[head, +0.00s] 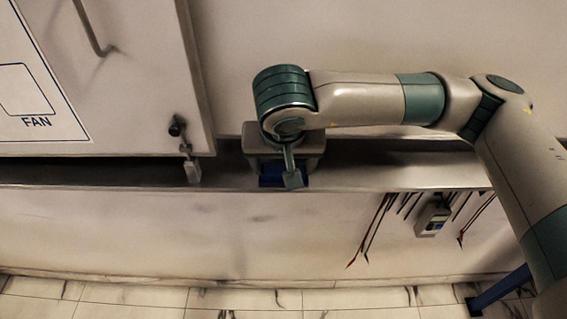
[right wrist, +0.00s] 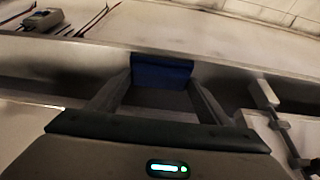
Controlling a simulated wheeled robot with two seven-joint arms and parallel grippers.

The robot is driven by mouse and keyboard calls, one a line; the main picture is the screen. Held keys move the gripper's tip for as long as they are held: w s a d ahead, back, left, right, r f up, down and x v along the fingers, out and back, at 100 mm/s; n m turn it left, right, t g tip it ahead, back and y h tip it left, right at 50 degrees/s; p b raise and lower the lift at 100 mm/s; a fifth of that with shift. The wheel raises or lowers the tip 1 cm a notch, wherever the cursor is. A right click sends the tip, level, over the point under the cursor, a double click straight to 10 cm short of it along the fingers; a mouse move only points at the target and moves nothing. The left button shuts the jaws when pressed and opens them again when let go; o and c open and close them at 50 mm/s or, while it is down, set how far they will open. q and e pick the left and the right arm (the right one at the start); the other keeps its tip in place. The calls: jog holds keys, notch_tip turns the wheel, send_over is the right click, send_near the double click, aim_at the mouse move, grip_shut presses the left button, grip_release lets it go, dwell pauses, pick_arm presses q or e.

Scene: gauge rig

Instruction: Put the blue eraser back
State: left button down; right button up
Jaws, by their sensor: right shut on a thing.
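The blue eraser (right wrist: 162,72) sits between the fingers of my right gripper in the right wrist view. In the head view a small part of the blue eraser (head: 270,174) shows below the gripper, at the long narrow ledge (head: 390,178). My right gripper (right wrist: 160,85) is shut on the eraser and points down at the ledge; it also shows in the head view (head: 284,172). Its hand hides most of the eraser from the head camera, and I cannot tell whether the eraser touches the ledge. My left gripper is in neither view.
A pale cabinet door (head: 110,75) marked FAN stands at left, with a latch (head: 186,150) hanging near its lower corner. A grey meter (head: 432,218) and several dark and red leads (head: 372,225) hang below the ledge at right. The ledge between latch and gripper looks clear.

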jog(key=o, duration=0.9)
jog(key=shift+o, duration=0.2)
jog(key=shift+r, duration=0.1)
jog(key=shift+s+r, duration=0.15)
jog(key=shift+r, duration=0.25)
jog(key=b+v, duration=0.3)
jog(key=v, duration=0.8)
jog(key=shift+s, duration=0.15)
